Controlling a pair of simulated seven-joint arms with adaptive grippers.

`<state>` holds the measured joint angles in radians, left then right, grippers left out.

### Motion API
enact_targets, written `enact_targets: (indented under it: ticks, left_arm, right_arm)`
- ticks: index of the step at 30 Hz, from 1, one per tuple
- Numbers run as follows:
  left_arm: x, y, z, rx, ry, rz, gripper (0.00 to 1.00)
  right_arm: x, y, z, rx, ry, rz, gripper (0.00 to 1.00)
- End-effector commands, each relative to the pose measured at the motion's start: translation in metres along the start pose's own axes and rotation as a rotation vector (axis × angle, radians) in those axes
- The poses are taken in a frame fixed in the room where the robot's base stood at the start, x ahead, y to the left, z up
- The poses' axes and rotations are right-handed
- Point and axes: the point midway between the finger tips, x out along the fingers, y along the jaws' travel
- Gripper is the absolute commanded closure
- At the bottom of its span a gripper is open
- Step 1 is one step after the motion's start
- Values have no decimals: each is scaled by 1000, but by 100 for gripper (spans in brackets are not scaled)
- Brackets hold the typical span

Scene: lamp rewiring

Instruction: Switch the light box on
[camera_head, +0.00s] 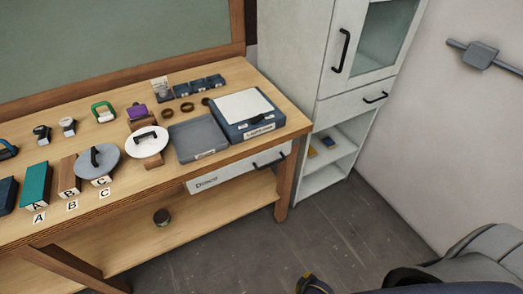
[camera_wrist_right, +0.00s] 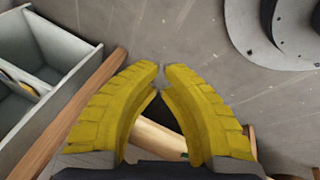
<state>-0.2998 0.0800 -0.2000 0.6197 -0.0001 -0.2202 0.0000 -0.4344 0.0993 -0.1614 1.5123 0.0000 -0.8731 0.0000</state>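The light box (camera_head: 246,114) is a dark blue box with a white top panel and a label on its front. It sits at the right end of the wooden table, and the panel looks plain white; I cannot tell whether it is lit. No switch can be made out at this size. My right gripper (camera_wrist_right: 161,72) has yellow fingers whose tips nearly meet, with nothing seen between them. In the head view only a bit of it shows at the bottom edge, well away from the light box. My left gripper is not in view.
A grey tray (camera_head: 198,140) stands left of the light box. A labelled drawer (camera_head: 238,166) lies below the tabletop. A white cabinet (camera_head: 295,50) stands behind on the right. A compartmented grey container (camera_wrist_right: 45,75) is at the wrist view's left. The floor (camera_head: 345,225) in front is clear.

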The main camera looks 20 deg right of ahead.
Motion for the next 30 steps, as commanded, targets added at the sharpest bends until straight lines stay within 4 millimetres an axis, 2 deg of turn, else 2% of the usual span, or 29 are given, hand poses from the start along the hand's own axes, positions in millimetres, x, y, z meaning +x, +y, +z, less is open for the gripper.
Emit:
enact_targets:
  ticks: [3,12,20,24,30]
  left_arm:
    - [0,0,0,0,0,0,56]
    - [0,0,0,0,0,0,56]
    - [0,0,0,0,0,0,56]
    - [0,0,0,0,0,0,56]
    - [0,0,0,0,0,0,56]
  right_arm:
    - [-31,25,-23,-24,20,47,100]
    - [-119,87,-72,-65,73,174,100]
    - [-188,135,-118,-57,181,274,100]
    - [-224,164,-164,-27,327,324,100]
    - [-251,190,-230,24,561,348,100]
